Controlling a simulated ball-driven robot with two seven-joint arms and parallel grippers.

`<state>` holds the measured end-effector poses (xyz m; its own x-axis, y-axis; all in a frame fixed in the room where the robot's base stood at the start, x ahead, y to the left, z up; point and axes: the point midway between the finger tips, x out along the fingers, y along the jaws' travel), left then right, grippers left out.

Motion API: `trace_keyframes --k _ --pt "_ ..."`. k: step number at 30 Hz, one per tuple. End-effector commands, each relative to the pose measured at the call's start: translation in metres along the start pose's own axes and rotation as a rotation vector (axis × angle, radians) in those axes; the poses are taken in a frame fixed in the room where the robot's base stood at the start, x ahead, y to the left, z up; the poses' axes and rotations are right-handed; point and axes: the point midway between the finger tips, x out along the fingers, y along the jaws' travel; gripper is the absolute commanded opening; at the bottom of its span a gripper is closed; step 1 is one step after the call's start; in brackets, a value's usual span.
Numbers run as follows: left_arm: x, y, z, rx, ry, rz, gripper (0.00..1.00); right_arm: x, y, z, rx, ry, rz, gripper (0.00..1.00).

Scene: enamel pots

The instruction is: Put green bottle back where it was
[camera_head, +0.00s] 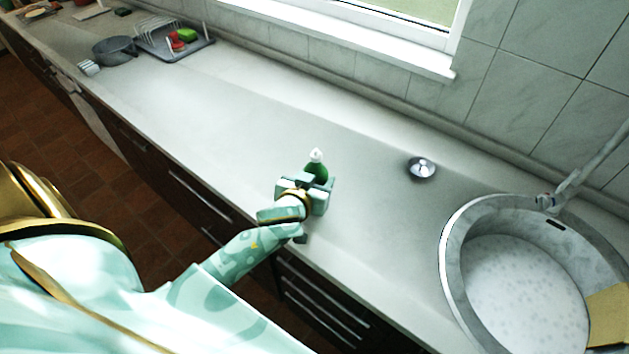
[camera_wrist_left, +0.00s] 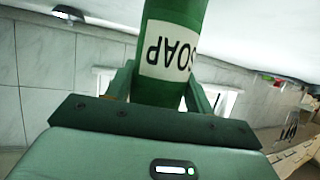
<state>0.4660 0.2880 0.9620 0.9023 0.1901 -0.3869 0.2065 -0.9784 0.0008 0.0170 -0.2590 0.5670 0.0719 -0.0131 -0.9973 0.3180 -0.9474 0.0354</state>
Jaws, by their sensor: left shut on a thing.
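The green bottle (camera_head: 317,167) has a white top and stands out beyond my left gripper (camera_head: 318,188) over the countertop in the head view. In the left wrist view the green bottle (camera_wrist_left: 168,92) carries a white label reading SOAP and sits between the two fingers of my left gripper (camera_wrist_left: 160,88). The left gripper is shut on it. The wrist picture is upside down. I cannot tell whether the bottle's base touches the counter; the gripper hides its lower part in the head view. My right gripper is not in view.
The grey countertop (camera_head: 240,125) is clear around the bottle. A round metal object (camera_head: 421,168) lies to the right, before the round sink (camera_head: 450,235) with its faucet (camera_head: 590,165). A grey pot (camera_head: 115,50) and a dish rack (camera_head: 172,40) stand at the far left.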

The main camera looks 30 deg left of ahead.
Motion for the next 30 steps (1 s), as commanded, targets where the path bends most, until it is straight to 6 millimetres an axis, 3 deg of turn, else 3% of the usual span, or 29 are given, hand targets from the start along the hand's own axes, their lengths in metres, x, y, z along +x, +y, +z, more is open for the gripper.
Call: trace_keyframes --k 5,11,12,14,15,25,30 --pt "-0.001 0.001 0.001 -0.001 0.001 0.0 0.22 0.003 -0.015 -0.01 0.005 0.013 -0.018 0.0" --pt "0.001 0.001 0.004 -0.002 0.001 -0.001 0.22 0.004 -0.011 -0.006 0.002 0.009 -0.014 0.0" --pt "0.001 0.001 0.005 -0.002 0.0 -0.001 0.56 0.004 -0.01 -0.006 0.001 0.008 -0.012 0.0" --pt "0.001 0.001 0.004 -0.001 0.001 -0.001 0.72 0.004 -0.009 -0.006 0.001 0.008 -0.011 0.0" --pt "0.001 0.001 0.004 -0.001 0.001 -0.001 0.75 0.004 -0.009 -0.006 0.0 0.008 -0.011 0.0" --pt "-0.003 0.001 0.0 0.0 0.002 0.0 0.75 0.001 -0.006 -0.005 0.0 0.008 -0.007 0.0" --pt "-0.034 0.001 0.0 -0.003 0.001 -0.001 0.75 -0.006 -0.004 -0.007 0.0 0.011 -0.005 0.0"
